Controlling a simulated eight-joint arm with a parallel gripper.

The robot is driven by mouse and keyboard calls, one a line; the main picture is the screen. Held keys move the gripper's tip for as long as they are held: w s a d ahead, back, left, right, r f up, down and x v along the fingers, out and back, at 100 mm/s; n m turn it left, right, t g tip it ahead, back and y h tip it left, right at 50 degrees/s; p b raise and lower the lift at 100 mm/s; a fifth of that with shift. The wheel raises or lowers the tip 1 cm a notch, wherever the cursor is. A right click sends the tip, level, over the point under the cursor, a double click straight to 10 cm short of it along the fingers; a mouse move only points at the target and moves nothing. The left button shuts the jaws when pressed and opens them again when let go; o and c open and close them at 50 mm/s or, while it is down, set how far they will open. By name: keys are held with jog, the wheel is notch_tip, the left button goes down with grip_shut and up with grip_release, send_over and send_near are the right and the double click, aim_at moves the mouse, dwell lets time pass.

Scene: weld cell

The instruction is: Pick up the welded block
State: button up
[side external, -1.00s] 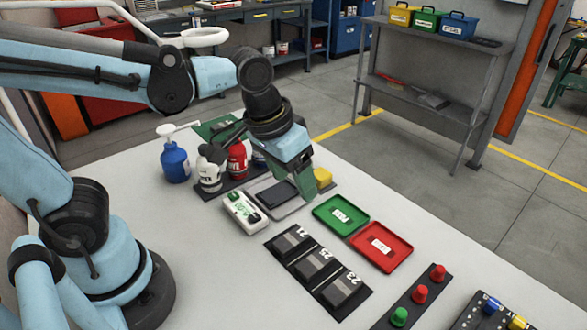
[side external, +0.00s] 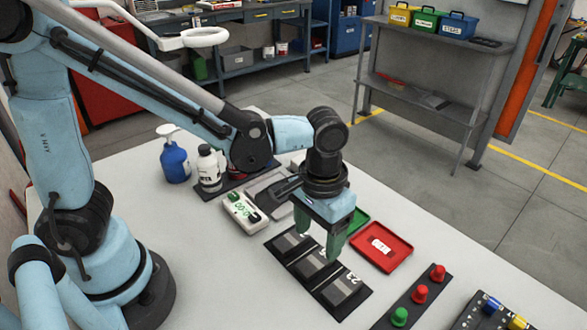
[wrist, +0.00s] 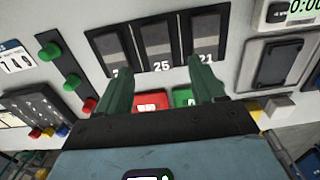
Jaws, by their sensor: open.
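Three grey blocks lie in the slots of a black numbered rack. The block at 21 (side external: 290,240), the block at 25 (side external: 312,263) and the block at 23 (side external: 344,291) also show in the wrist view (wrist: 203,36) (wrist: 159,40) (wrist: 114,47). I cannot tell which one is the welded block. My gripper (side external: 319,237) is open, pointing down above the rack, with nothing visible between its fingers. In the wrist view its two green fingers (wrist: 162,88) are spread wide, and the left finger partly hides the number at slot 23.
A red tray (side external: 397,249) and a mostly hidden green tray (side external: 361,217) lie behind the gripper. A timer (side external: 243,212) stands left of the rack, near bottles (side external: 176,163). A strip of coloured buttons (side external: 420,293) is at the right. The front table is clear.

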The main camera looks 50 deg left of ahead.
aim_at(315, 262)
jog(key=shift+s+d+f, duration=0.1)
jog(key=shift+s+f, duration=0.05)
jog(key=shift+f, duration=2.75)
jog(key=shift+c, duration=0.3)
grip_shut()
